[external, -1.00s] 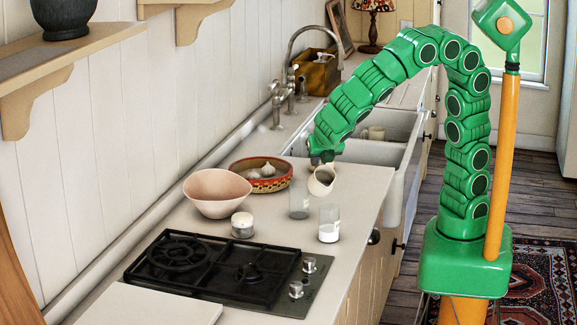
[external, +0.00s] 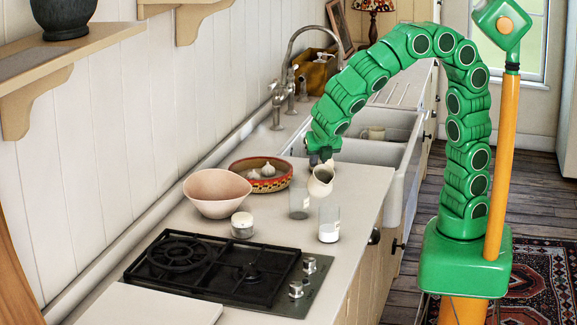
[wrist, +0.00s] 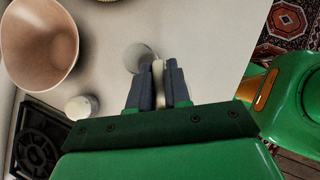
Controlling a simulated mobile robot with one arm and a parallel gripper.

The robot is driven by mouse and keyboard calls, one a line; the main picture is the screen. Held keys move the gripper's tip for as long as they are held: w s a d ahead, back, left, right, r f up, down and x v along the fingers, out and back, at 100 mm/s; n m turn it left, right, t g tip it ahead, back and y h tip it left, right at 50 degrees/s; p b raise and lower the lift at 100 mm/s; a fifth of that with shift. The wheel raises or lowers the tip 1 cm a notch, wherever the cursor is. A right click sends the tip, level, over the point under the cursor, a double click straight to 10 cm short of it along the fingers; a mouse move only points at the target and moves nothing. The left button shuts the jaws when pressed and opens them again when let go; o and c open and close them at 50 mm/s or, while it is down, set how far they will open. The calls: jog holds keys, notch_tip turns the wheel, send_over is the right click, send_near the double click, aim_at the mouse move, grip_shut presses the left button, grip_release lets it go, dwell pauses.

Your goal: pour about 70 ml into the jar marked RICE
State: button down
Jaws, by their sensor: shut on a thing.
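My gripper (external: 322,158) is shut on a cream jug (external: 320,183). It holds the jug above the counter, beside the two clear glass jars, with its mouth near the top. In the wrist view a pale part of the jug (wrist: 158,80) shows between the dark fingers; most of the jug is hidden there. The farther jar (external: 299,205) is clear with a greyish look, and I cannot tell whether anything is in it. The nearer jar (external: 329,224) holds white contents in its lower part. I cannot read the label on either jar, nor see any stream from the jug.
A pink bowl (external: 217,195) and a red patterned bowl with garlic (external: 240,180) stand left of the jars. A small white pot (external: 242,226) stands in front, near the black hob (external: 215,268). The sink (external: 385,130) lies behind. The counter's right edge is close to the jars.

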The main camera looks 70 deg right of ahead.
jog(key=shift+w+d+r+g+y, duration=0.4)
jog(key=shift+d+r+y, duration=0.2)
jog(key=shift+d+r, duration=0.15)
jog(key=shift+w+d+f+g+y+b, duration=0.1)
jog(key=shift+w+d+g+y+b, duration=0.3)
jog(key=shift+d+y, duration=0.35)
jog(key=shift+w+d+g+y+b, duration=0.25)
jog(key=shift+w+d+g+y, duration=0.25)
jog(key=shift+d+y, duration=0.25)
jog(key=shift+w+d+f+g+y+b, duration=0.1)
jog(key=shift+w+d+g+y+b, duration=0.3)
jog(key=shift+d+y, duration=0.35)
